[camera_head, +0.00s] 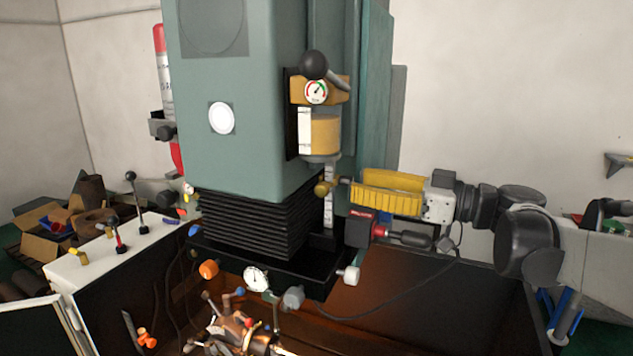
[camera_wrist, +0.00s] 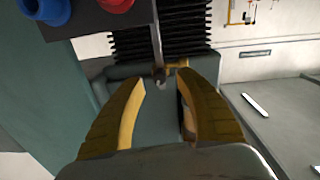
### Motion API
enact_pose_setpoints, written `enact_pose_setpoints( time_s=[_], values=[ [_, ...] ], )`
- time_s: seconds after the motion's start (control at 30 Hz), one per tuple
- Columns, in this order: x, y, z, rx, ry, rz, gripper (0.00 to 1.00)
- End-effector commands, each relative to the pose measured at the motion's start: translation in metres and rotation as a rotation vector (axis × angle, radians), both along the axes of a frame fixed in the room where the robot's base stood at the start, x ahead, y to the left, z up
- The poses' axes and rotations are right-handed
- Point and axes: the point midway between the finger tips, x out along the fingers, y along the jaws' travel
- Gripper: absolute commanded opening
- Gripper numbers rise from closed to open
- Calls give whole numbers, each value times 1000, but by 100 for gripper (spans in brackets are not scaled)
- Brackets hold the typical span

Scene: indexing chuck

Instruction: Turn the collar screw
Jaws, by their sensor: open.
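A small brass-coloured screw (camera_head: 325,187) with a rounded head stands out beside the pale vertical scale bar (camera_head: 329,205), under the yellow cylinder; I take it to be the collar screw. In the wrist view a brass piece (camera_wrist: 178,65) shows just beyond the fingertips, partly hidden by the right finger, with a thin grey bar (camera_wrist: 156,45) beside it. My gripper (camera_head: 351,189) has yellow fingers and comes in from the right, level with the screw. In the wrist view my gripper (camera_wrist: 160,82) is open, with nothing clearly held. Whether a finger touches the screw cannot be told.
A green machine column (camera_head: 240,110) with black bellows (camera_head: 255,228) stands to the left. A gauge (camera_head: 316,91) and a black ball knob (camera_head: 313,65) are above. Free room lies to the right.

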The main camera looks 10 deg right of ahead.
Motion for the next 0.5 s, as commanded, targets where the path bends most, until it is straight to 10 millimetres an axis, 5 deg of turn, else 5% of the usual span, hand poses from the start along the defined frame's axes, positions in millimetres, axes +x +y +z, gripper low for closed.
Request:
enact_pose_setpoints(
  time_s=[0.2, 0.5],
  values=[
    [-31, -42, -1, 0, 0, -6, 41],
    [-55, -70, -1, 0, 0, 0, 41]
  ],
)
